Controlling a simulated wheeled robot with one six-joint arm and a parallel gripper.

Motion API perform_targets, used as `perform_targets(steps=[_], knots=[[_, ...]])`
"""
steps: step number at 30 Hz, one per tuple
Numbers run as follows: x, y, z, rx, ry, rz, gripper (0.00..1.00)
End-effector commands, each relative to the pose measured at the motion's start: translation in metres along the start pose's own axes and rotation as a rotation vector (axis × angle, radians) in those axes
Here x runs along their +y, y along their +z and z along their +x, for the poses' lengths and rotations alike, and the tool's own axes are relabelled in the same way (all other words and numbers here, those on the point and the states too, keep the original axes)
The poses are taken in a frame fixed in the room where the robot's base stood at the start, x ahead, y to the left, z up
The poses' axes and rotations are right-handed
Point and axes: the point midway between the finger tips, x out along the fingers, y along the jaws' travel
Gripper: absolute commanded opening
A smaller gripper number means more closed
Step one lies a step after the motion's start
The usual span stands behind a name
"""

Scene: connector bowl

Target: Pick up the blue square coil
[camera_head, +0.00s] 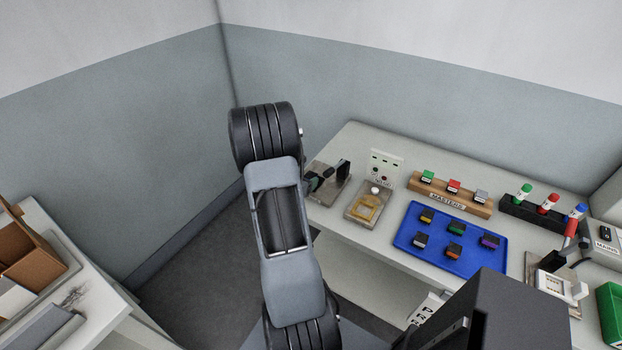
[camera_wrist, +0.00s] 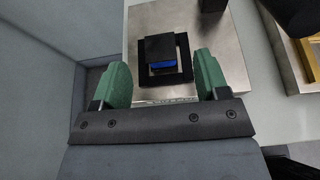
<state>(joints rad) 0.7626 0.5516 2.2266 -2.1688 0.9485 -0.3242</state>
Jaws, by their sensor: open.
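A black square block with a blue band (camera_wrist: 161,52), which looks like the blue square coil, sits on a black square seat (camera_wrist: 178,76) on a metal plate (camera_wrist: 145,30) in the wrist view. My gripper (camera_wrist: 163,68) has its green fingers open. One fingertip shows to each side of the block's near part, with visible gaps. In the head view my gripper (camera_head: 318,182) is over the metal plate (camera_head: 329,199) at the table's left end, and my arm hides part of that area. The block itself cannot be made out there.
A blue tray (camera_head: 403,240) with several small dark colored-band blocks lies right of a yellow-framed fixture (camera_head: 365,207). A wooden master rack (camera_head: 470,204) stands behind the tray. In the wrist view, a dark post (camera_wrist: 212,5) rises beyond the block.

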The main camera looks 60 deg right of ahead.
Motion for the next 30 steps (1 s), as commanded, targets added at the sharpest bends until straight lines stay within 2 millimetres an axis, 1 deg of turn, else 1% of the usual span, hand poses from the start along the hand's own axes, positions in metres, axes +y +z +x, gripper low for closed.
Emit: perform_targets(steps=[3,6,9,13,19,30], knots=[[-0.001,0.001,0.017,0.003,-0.004,0.0,0.68],[-0.001,0.0,0.029,0.002,-0.002,0.0,0.68],[-0.001,-0.001,0.037,0.002,-0.002,0.0,0.68],[0.0,-0.001,0.042,0.0,0.0,0.0,0.68],[0.0,-0.001,0.041,0.0,0.0,0.001,0.67],[0.0,-0.001,0.041,0.0,-0.001,0.001,0.32]])
